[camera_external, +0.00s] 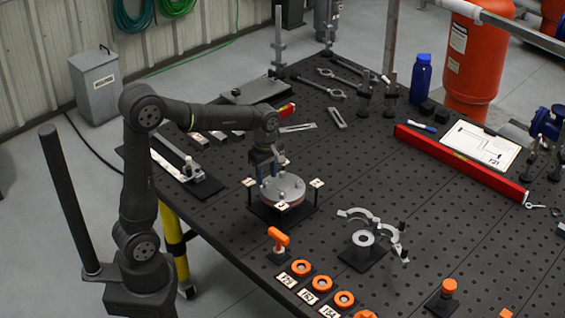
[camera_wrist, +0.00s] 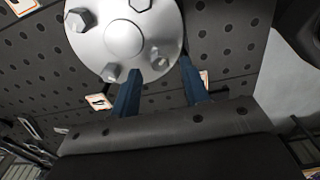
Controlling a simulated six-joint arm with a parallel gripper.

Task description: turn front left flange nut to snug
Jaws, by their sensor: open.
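The round grey flange (camera_external: 284,189) sits on a dark stand with small white tags around it. In the wrist view the flange (camera_wrist: 123,38) fills the upper left, with hex nuts around a raised centre disc. One nut (camera_wrist: 158,61) shows just beyond and between the blue fingertips; another nut (camera_wrist: 112,72) lies left of the left finger. My gripper (camera_wrist: 160,70) is open, its fingers apart, with nothing held. In the outside view my gripper (camera_external: 265,174) points down at the left side of the flange. I cannot tell if it touches a nut, nor which nut is front left.
A grey clamp ring (camera_external: 372,217) and a stubby fitting (camera_external: 363,240) stand to the right. A long red level (camera_external: 460,166) lies farther right. Perforated table between is mostly clear.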

